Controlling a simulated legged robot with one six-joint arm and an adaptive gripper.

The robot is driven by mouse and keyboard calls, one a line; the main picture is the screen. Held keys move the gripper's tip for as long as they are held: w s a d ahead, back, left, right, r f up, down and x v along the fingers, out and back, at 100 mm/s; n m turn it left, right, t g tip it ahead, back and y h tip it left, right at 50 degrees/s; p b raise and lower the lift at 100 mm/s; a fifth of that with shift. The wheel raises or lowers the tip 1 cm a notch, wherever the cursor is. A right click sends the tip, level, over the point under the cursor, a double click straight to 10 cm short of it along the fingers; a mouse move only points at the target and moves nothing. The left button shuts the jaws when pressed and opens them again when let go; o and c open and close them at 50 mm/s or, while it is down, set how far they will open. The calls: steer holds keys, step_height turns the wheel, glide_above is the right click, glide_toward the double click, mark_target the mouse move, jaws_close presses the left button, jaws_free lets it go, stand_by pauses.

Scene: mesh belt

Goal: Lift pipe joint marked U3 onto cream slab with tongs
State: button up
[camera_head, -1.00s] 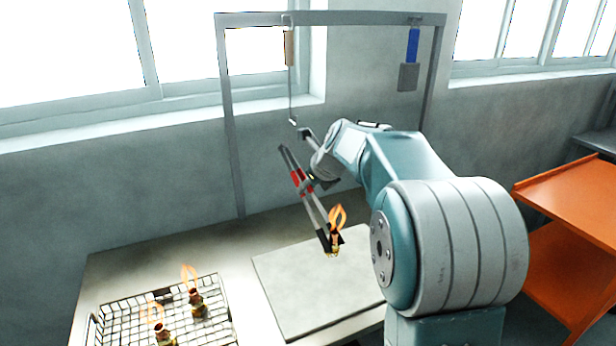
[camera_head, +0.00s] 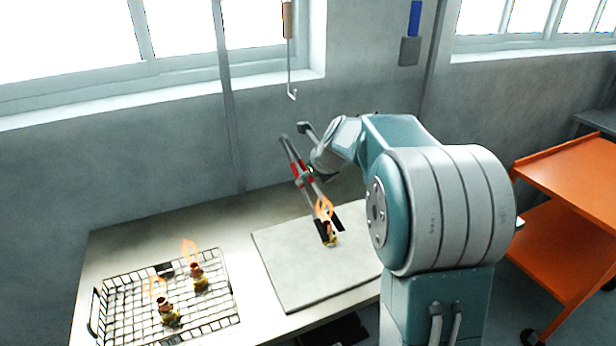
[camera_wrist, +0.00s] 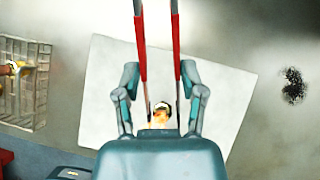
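My gripper (camera_head: 308,175) is closed around a pair of tongs (camera_head: 300,179) with red grips; in the wrist view, its fingers (camera_wrist: 160,75) press on the outer sides of the grips. The tongs reach down to the cream slab (camera_head: 290,285), with their dark tips apart on either side of a brass-coloured pipe joint (camera_head: 330,239). The joint stands on the slab with an orange flame-like shape above it. It also shows between the tongs in the wrist view (camera_wrist: 161,108), partly hidden by my gripper. I cannot read any marking, nor tell whether the tips touch the joint.
A wire mesh basket (camera_head: 92,327) on the table's left holds two similar joints, one nearer (camera_head: 167,312) and one farther (camera_head: 199,277). An orange cart (camera_head: 565,180) is at the right.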

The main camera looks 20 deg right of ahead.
stand_by(0.5)
step_height(320, 180, up, 10)
stand_by(0.6)
